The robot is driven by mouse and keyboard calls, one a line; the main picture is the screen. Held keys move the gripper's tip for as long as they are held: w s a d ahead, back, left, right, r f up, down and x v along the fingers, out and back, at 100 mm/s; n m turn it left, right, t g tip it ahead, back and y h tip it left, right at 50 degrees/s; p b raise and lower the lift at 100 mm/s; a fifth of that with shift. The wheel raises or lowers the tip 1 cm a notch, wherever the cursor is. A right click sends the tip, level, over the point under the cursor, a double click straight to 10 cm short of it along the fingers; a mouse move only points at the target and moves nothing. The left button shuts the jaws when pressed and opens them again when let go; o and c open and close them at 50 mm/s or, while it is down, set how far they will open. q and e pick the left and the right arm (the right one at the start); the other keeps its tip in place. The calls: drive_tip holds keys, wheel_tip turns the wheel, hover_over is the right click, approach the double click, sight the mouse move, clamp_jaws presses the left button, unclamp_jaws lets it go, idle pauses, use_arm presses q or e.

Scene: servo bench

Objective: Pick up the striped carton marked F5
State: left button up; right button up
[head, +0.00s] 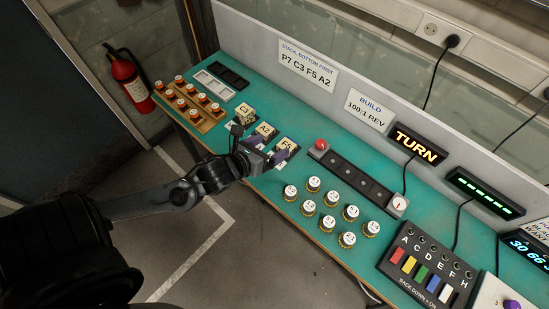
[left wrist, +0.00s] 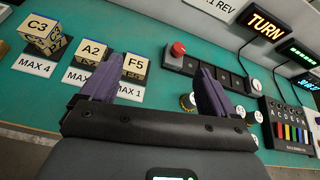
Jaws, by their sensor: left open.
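The carton marked F5 (head: 286,146) stands on the teal bench at the right end of a short row of cartons. In the left wrist view its F5 top (left wrist: 135,64) shows, and its lower part is hidden behind a finger. My left gripper (head: 268,150) is open and empty, just in front of the F5 and A2 cartons in the head view. In the left wrist view the open space between its purple fingers (left wrist: 165,76) lies right of the F5 carton. My right gripper is not in view.
The A2 carton (head: 264,129) stands close left of F5, with the C3 carton (head: 245,113) beyond it. A dark strip with a red knob (head: 321,144) lies to the right. Several round labelled caps (head: 331,198) stand nearer the front edge. A wall panel (head: 330,75) runs behind.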

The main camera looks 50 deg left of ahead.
use_arm(q)
drive_tip(key=m+b, duration=0.2)
drive_tip(key=b, duration=0.8)
approach(286, 145)
drive_tip(key=shift+s+a+r+t, duration=0.1)
drive_tip(key=shift+s+r+t, duration=0.2)
drive_tip(key=shift+s+r, duration=0.55)
drive_tip(key=shift+w+f+b, duration=0.1)
drive_tip(key=shift+f+b, duration=0.3)
drive_tip(key=shift+f, duration=0.15)
drive_tip(key=x, duration=0.4)
drive_tip(key=shift+w, duration=0.15)
drive_tip(key=shift+d+f+b+x, duration=0.15)
drive_tip(key=shift+b+x, duration=0.2)
drive_tip(key=shift+x, duration=1.25)
drive_tip(key=shift+d+f+b+x, duration=0.1)
drive_tip(key=shift+b+x, duration=0.2)
drive_tip(key=shift+x, duration=1.3)
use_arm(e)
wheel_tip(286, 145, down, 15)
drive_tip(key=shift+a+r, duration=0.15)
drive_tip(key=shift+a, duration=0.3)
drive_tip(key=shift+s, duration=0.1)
use_arm(q)
drive_tip(key=c, duration=1.1)
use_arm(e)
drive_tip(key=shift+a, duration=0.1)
use_arm(q)
drive_tip(key=shift+r, duration=0.1)
